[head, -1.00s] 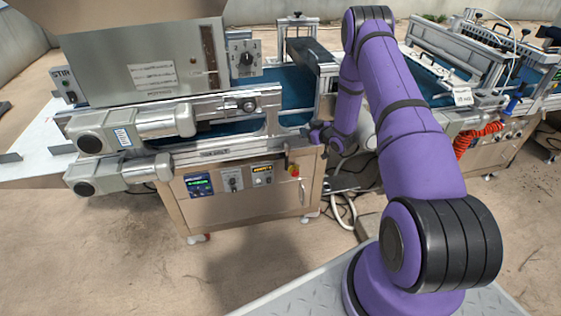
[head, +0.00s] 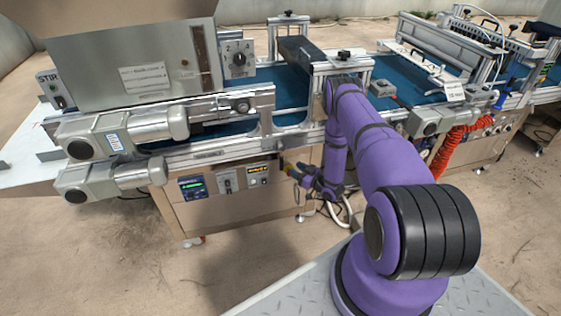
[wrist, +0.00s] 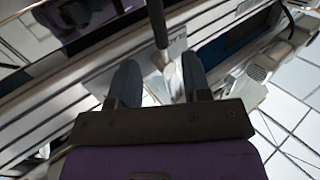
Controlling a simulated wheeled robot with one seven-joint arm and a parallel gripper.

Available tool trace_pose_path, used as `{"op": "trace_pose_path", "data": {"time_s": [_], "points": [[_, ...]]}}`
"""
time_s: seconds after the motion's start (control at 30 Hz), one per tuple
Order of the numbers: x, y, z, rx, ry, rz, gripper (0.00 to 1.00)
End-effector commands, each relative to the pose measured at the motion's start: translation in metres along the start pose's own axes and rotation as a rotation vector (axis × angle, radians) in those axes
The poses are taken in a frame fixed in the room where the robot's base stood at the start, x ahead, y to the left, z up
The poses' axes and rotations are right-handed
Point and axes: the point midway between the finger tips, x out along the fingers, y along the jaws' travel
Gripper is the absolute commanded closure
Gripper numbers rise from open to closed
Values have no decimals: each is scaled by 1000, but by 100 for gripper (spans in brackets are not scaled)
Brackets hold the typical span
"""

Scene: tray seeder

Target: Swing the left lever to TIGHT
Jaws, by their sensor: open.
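In the head view my gripper (head: 301,174) is low at the right end of the front machine's cabinet, pointing left and partly hidden by my arm. In the wrist view my gripper (wrist: 160,84) is open, its two dark fingers apart with nothing clamped. A dark rod with a pale metal end (wrist: 158,25) comes down from the top edge to the gap between the fingers. It looks like a lever, but I cannot tell whether it is the left one. No TIGHT mark is readable, and I cannot make out the left lever in the head view.
The machine's steel cabinet (head: 240,212) carries a control panel with a green display (head: 192,186). Two grey motors (head: 95,139) stick out at left. A blue conveyor belt (head: 290,85) runs along the top. A coiled red hose (head: 452,142) hangs at right. Open floor lies in front.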

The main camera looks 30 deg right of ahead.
Motion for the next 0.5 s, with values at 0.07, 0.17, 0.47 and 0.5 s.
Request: {"op": "trace_pose_path", "data": {"time_s": [0.07, 0.17, 0.47, 0.5], "points": [[14, -1, -1, -2, 2, -2, 56], [33, -1, -1, -1, 2, -2, 56], [77, 0, 0, -1, 0, -1, 56], [80, 0, 0, -1, -1, -1, 56]]}}
